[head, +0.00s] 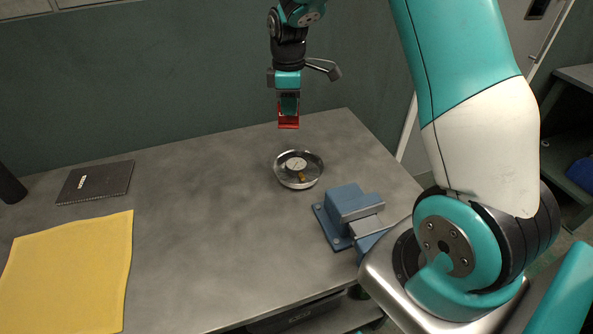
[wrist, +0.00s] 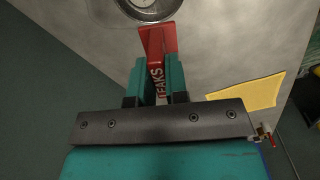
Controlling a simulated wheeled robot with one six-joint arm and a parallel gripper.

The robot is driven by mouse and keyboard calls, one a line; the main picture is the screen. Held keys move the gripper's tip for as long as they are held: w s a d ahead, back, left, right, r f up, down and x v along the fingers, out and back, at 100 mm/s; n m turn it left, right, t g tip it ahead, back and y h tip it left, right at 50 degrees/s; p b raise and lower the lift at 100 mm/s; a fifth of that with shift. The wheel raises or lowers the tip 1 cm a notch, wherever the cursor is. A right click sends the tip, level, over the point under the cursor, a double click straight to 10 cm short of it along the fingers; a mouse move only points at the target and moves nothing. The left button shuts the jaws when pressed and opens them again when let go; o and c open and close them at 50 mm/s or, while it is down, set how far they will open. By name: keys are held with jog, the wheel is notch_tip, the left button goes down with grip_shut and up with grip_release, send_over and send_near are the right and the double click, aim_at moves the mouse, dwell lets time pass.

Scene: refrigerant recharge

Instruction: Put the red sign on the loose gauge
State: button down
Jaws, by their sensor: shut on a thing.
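The red sign (head: 288,122) is held in my gripper (head: 289,104), above the back part of the table. In the wrist view the sign (wrist: 157,40) shows between the two teal fingers of my gripper (wrist: 156,75), with white letters reading "EAKS" in part. The gauge (head: 296,164) has a white face and a brass stem and lies in a round metal dish (head: 314,180) on the table. The sign is above and behind the dish, apart from it. In the wrist view the dish (wrist: 150,12) is cut off by the top edge, just beyond the sign.
A blue vise (head: 346,205) stands right of the dish, near the table's right edge. A yellow cloth (head: 70,275) and a dark notebook (head: 96,183) lie at the left. The middle of the grey table (head: 200,220) is clear.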

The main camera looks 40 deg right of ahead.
notch_tip(320, 180, up, 4)
jog(key=d+n, duration=0.3)
jog(key=n, duration=0.1)
jog(key=p, duration=0.4)
send_over(298, 165)
notch_tip(298, 165, down, 20)
jog(key=shift+r, duration=0.2)
jog(key=shift+f, duration=0.1)
jog(key=c, duration=1.6)
grip_release()
jog(key=shift+f, duration=0.1)
jog(key=o, duration=0.5)
